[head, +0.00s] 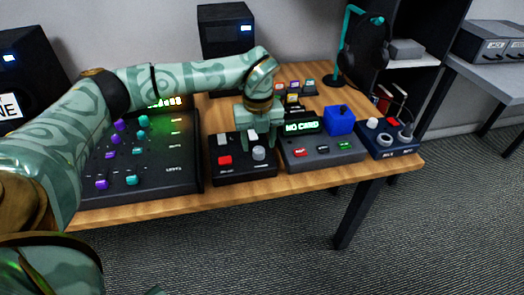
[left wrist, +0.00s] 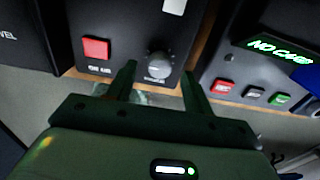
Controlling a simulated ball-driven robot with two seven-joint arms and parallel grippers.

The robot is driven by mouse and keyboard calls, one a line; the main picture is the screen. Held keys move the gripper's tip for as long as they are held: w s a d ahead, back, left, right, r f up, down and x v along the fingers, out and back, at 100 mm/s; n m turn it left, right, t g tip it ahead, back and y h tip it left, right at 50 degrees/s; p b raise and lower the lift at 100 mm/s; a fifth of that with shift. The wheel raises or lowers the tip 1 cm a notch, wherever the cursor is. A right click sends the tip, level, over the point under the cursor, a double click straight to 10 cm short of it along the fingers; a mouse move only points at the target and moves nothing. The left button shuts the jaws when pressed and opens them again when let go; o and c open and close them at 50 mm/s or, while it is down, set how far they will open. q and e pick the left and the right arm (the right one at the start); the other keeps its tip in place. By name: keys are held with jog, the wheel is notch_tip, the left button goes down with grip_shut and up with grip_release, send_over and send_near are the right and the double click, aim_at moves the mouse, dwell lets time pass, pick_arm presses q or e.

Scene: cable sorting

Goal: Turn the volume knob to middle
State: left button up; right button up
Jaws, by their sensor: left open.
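The grey volume knob (head: 258,153) stands on the right part of a small black box (head: 243,175) with a red button (head: 225,160). In the left wrist view the knob (left wrist: 158,66) appears between and just beyond the fingertips; its small label is blurred. My left gripper (head: 262,139) is over the box, pointing down, with its fingers apart and nothing held. In the left wrist view the left gripper (left wrist: 159,74) spans the knob, but I cannot tell whether a finger touches it. My right gripper is not in view.
A large mixer (head: 150,180) stands left of the box. A grey device (head: 325,155) with a "NO CARD" display (head: 302,127) and a blue cube (head: 340,121) stand close on the right. A dark blue box (head: 388,140) is further right. The wooden table's front edge (head: 300,182) is near.

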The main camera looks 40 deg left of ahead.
aim_at(259, 153)
pick_arm(q)
jog(key=shift+f, duration=0.9)
jog(key=shift+f+b, duration=0.35)
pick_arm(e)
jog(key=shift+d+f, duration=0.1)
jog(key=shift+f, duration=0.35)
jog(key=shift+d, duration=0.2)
pick_arm(q)
jog(key=c, duration=1)
jog(key=shift+o, duration=0.2)
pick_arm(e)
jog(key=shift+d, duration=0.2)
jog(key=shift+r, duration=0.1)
